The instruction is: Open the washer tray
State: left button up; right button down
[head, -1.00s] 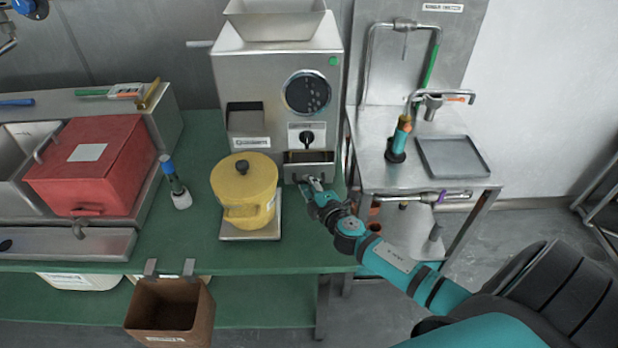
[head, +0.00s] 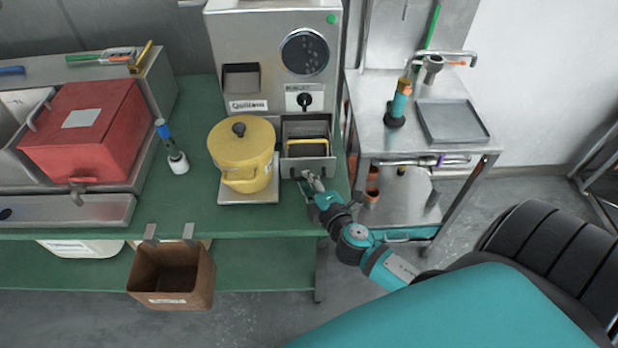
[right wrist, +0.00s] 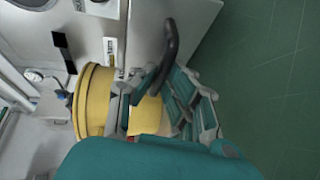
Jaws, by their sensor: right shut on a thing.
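The washer tray (head: 318,167) is a grey metal drawer low on the front of the steel machine (head: 262,65). It stands pulled out, with its open top showing a dark inside and a yellow-edged thing (head: 307,142) at the back. My right gripper (head: 312,182) is at the tray's front, shut on its handle. In the right wrist view, a dark curved handle (right wrist: 168,50) runs between the fingers of my right gripper (right wrist: 165,85); the exact contact is partly hidden. My left gripper is not in view.
A yellow lidded pot (head: 243,152) stands on a scale (head: 232,194) just left of the tray. A red box (head: 88,135) and a blue-handled brush (head: 171,148) are farther left. A steel side table (head: 372,100) stands to the right. A brown bin (head: 172,278) hangs at the bench front.

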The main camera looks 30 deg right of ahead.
jog(key=shift+r, duration=0.1)
jog(key=c, duration=1.4)
grip_release()
jog(key=v, duration=1.2)
